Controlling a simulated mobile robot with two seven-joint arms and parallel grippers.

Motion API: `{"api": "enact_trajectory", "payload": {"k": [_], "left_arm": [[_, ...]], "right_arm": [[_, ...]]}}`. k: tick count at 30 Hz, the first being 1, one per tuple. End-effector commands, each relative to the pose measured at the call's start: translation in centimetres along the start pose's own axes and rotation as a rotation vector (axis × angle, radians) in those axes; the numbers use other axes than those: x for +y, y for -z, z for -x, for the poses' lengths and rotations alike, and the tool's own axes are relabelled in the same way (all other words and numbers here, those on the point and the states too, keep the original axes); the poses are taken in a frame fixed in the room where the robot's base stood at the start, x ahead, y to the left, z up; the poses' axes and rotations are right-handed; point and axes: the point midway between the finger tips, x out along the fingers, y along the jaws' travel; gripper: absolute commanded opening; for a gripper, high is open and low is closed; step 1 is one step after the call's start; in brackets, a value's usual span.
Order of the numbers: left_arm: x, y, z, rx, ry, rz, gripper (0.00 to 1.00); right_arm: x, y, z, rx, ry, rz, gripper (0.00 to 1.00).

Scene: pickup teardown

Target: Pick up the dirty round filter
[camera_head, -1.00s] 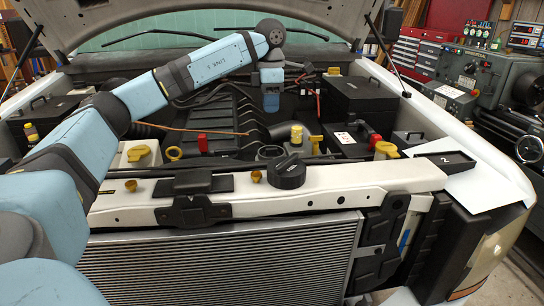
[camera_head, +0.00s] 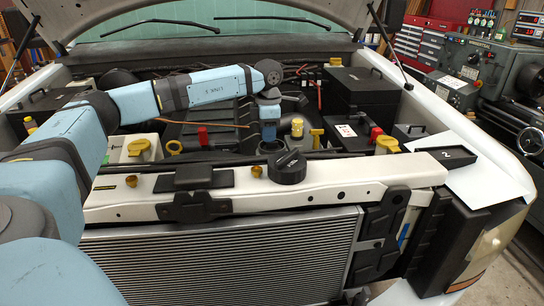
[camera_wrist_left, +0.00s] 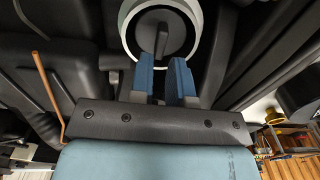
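In the left wrist view a round opening with a pale rim holds a dark disc with a raised central bar, which looks like the dirty round filter (camera_wrist_left: 172,18); I cannot be sure of it. In the head view a round dark opening (camera_head: 272,147) sits behind the front rail, and what is inside cannot be made out. My left gripper (camera_wrist_left: 163,62) points at the round part with its two blue fingers apart and nothing held between them. In the head view the left gripper (camera_head: 268,132) is just above that opening. My right gripper is out of view.
A black round cap (camera_head: 290,168) sits on the white front rail (camera_head: 350,178). A yellow cap (camera_head: 138,148), a yellow-topped cylinder (camera_head: 297,128) and a black battery-like box (camera_head: 361,97) surround the spot. A black tray (camera_head: 446,158) lies on a white sheet at the right.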

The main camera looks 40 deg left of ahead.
Motion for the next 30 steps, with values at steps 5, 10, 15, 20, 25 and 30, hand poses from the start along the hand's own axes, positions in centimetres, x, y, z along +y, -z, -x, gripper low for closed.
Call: {"api": "enact_trajectory", "payload": {"k": [5,10,15,20,25,30], "left_arm": [[0.0,0.0,-2.0,0.001,0.0,0.001,0.17],[0.0,0.0,-2.4,-0.001,-0.001,0.001,0.17],[0.0,0.0,-2.3,0.0,0.0,0.001,0.01],[0.0,0.0,-2.3,-0.001,0.0,0.001,0.0],[0.0,0.0,-2.3,-0.001,0.0,0.001,0.0],[0.0,0.0,-1.7,-0.001,-0.001,0.001,0.0]], "right_arm": [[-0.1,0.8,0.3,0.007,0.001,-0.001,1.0],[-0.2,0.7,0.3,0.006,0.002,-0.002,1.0],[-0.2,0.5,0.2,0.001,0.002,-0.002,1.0],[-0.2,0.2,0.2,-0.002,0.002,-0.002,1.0],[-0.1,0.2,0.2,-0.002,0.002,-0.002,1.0],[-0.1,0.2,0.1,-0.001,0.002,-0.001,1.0]]}}
